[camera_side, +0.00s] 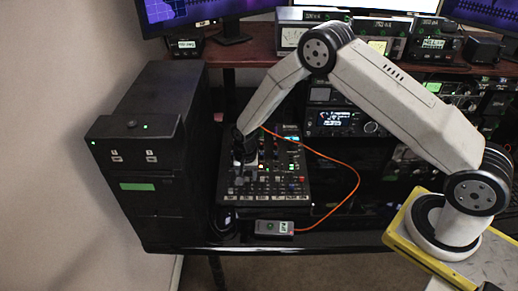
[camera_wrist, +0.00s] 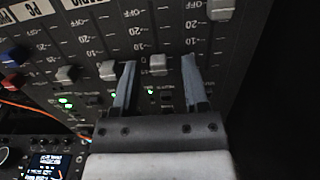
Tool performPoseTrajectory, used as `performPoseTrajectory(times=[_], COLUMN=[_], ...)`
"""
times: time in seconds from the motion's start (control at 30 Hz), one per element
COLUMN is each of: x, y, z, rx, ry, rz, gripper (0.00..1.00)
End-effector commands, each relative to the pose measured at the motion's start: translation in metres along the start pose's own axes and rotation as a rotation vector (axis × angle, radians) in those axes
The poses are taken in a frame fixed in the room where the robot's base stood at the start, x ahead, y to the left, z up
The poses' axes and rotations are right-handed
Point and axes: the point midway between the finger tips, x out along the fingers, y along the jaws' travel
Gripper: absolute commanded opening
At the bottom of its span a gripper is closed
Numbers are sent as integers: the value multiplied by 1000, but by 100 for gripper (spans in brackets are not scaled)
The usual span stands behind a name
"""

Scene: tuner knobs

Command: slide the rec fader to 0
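The mixer (camera_side: 265,178) sits on the dark desk, and its fader panel fills much of the wrist view. A light grey fader cap (camera_wrist: 157,66) stands between the two fingers of my gripper (camera_wrist: 159,60). The fingers are spread, with a visible gap on each side of the cap. In the side view my gripper (camera_side: 241,150) is over the mixer's left part, and its fingers are hard to make out. I cannot read a REC label, so I cannot tell which fader is rec. Scale marks OFF, 20 and 10 show beside the slots.
Other caps stand close by: a grey one (camera_wrist: 107,70) just left of my left finger, another grey one (camera_wrist: 68,74), blue (camera_wrist: 13,55) and red (camera_wrist: 12,82) ones, and a pale one (camera_wrist: 220,9) upper right. An orange cable (camera_side: 345,172) runs right of the mixer.

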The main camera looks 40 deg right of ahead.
Motion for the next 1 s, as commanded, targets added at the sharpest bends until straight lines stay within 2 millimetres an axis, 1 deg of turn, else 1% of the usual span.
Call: performPoseTrajectory(times=[0.2, 0.37, 0.57, 0.83, 1.0], x=[-1, -8, -26, -59, -73], y=[1, 0, 0, 0, 0], z=[0, 0, 0, 0, 0], rx=[0, 0, 0, 0, 0], ry=[-1, -1, 0, 1, 0], rz=[1, 1, 0, -1, 0], gripper=[57, 57, 57, 57, 57])
